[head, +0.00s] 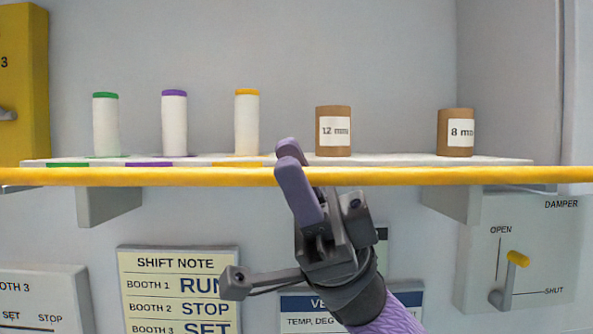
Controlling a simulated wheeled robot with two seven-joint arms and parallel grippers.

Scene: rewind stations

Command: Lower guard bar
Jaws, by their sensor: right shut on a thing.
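The yellow guard bar (130,177) runs level across the whole head view, in front of the shelf's front edge. My right gripper (290,165) comes up from below with its purple fingers at the bar, a little left of the bar's middle. It is shut on the bar, with one finger in front and the other fingertip showing just above it. My left gripper is not in view.
Behind the bar a white shelf (400,160) holds three white spools with green, purple and orange tops, and two brown cores marked 12 mm (333,131) and 8 mm (455,132). Below are a shift note (180,262) and a damper panel with a yellow-tipped lever (517,259).

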